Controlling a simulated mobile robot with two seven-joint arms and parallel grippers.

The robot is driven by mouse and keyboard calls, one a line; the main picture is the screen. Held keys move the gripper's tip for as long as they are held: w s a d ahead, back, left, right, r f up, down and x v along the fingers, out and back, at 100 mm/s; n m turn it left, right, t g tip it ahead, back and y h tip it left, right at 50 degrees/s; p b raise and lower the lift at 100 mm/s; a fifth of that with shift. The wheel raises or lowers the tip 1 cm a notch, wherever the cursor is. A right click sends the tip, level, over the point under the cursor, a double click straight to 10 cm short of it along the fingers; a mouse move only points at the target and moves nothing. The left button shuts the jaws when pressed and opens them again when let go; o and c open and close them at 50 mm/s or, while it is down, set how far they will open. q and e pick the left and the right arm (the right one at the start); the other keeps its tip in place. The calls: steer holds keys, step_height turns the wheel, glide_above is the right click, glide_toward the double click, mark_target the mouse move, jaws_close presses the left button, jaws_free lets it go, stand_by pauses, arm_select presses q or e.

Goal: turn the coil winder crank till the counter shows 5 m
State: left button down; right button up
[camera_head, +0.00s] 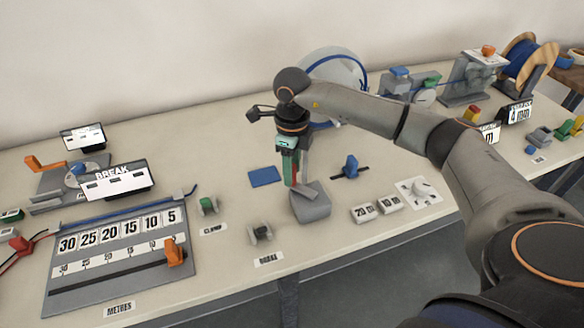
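A large round reel (350,68) with a pale face and blue cable at its rim stands at the back middle, partly hidden by my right arm; I take it for the coil winder. My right gripper (291,180) points down in front of it, just above and beside a grey block (311,207). Green and red parts show at its fingers; whether they grip a crank handle is unclear. No crank can be made out clearly. My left gripper is out of view.
A metre scale board (120,281) with an orange slider (174,252) lies at the left, near a "BREAK" sign (115,181). A blue lever (351,167) and white number blocks (365,212) stand right of the gripper. A blue cable spool (520,56) stands far right.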

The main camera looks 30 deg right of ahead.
jaws_close()
steer(key=shift+d+m, duration=0.15)
steer(key=shift+m, duration=0.15)
steer(key=shift+w+d+m, duration=0.1)
steer(key=shift+d+m, duration=0.4)
steer(key=shift+m, duration=0.55)
steer(key=shift+w+d+m, duration=0.1)
steer(key=shift+d+m, duration=0.35)
steer(key=shift+m, duration=0.65)
steer(key=shift+d+m, duration=0.5)
steer(key=shift+m, duration=0.55)
steer(key=shift+o, duration=1.3)
jaws_free()
